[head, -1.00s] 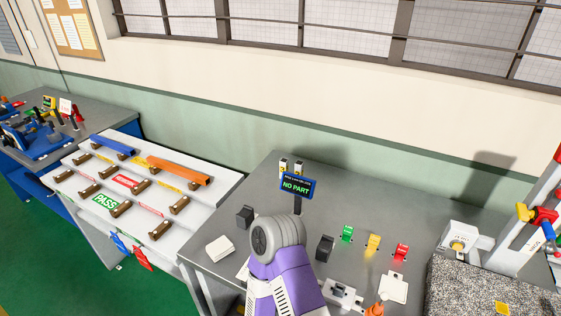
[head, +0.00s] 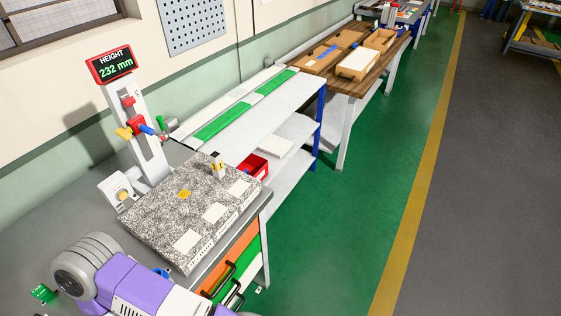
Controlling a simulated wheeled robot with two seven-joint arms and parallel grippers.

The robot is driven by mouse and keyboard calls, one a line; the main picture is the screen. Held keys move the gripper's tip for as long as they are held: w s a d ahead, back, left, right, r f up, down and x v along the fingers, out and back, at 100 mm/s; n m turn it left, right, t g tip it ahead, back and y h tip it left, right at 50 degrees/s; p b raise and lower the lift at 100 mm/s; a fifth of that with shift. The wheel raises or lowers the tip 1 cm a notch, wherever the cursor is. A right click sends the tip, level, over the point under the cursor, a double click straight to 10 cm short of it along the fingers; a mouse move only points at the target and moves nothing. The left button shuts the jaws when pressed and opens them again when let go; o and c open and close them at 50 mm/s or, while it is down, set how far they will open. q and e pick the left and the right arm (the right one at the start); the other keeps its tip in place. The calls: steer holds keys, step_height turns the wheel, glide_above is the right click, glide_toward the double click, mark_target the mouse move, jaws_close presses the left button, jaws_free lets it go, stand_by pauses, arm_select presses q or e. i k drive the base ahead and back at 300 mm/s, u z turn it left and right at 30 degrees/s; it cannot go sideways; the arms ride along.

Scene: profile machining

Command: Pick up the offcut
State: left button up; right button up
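I cannot make out any piece that is clearly the offcut in the head view. One of my purple and grey arms shows at the lower left, in front of the grey bench. No fingertips of either gripper show, so what they hold is hidden.
A speckled granite plate (head: 157,217) lies on the bench beside a height gauge (head: 134,127) whose display reads 232 mm. A red bin (head: 255,166) sits near a white table (head: 283,110). Boxes stand on a wooden table (head: 331,76). The green floor (head: 345,215) is clear.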

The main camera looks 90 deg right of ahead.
mark_target(216, 158)
steer(key=z, duration=4.05)
steer(key=i, duration=1.2)
steer(key=u, duration=2.15)
